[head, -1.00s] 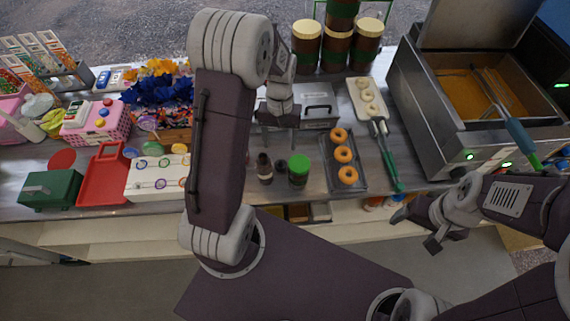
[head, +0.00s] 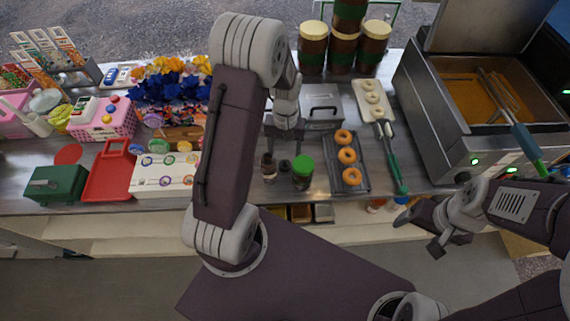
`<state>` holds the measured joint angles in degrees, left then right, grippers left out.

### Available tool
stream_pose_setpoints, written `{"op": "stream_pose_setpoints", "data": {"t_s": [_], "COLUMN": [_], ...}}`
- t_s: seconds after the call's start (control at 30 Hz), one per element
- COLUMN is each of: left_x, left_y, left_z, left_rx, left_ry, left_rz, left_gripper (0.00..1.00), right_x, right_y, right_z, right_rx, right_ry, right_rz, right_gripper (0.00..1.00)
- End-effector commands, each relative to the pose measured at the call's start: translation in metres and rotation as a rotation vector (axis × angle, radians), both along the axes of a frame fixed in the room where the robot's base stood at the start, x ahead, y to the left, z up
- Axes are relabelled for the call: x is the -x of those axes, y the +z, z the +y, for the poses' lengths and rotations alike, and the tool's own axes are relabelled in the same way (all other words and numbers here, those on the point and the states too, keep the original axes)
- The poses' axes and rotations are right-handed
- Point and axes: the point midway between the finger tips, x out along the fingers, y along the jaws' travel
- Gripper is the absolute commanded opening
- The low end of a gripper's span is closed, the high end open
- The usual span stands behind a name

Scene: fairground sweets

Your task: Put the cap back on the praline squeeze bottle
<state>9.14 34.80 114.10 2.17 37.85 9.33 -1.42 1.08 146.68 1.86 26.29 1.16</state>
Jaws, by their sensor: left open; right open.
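A small dark bottle with a pale tip (head: 268,168), which looks like the praline squeeze bottle, stands upright near the front edge of the counter. A small dark piece, probably its cap (head: 284,166), sits on the counter just right of it, apart from the bottle. My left gripper (head: 284,142) is open and empty, fingers pointing down, just behind and above the bottle and dark piece. My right gripper (head: 424,232) is open and empty, in front of the counter at the right, far from both.
A green-lidded jar (head: 302,171) stands close right of the dark piece. Beyond it is a tray (head: 361,184) of doughnuts, then a green-handled tool (head: 397,175) and a fryer (head: 440,150). A white board with rings (head: 150,187) lies left. A metal box (head: 322,104) stands behind.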

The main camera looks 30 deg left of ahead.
Motion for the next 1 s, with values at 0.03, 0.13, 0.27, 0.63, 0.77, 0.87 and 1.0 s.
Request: {"op": "stream_pose_setpoints", "data": {"t_s": [0.03,0.13,0.27,0.63,0.77,0.87,1.0], "left_x": [0.003,0.006,0.007,0.007,0.007,0.007,0.007], "left_y": [-0.007,-0.024,-0.041,-0.046,-0.046,-0.046,-0.046], "left_z": [-0.002,-0.005,-0.005,-0.005,-0.005,-0.005,-0.005], "left_rx": [0.001,0.001,0.001,0.0,0.0,0.0,0.0], "left_ry": [-0.001,0.0,0.0,0.0,0.0,0.0,0.0], "left_rz": [0.006,0.007,0.004,0.001,0.001,0.001,0.001], "left_gripper": [0.63,0.63,0.63,0.63,0.36,0.08,0.0], "right_x": [0.0,0.0,0.0,0.0,0.0,0.0,0.0], "right_y": [0.002,0.004,0.003,0.003,0.003,0.003,0.003], "right_z": [0.0,0.0,0.0,0.0,0.0,0.0,0.0], "right_rx": [0.0,0.0,0.0,0.0,0.0,0.0,0.0], "right_ry": [0.0,0.0,0.0,0.0,0.0,0.0,0.0], "right_rz": [0.0,0.0,0.0,0.0,0.0,0.0,0.0], "right_gripper": [0.8,0.8,0.8,0.8,0.8,0.8,0.8]}}
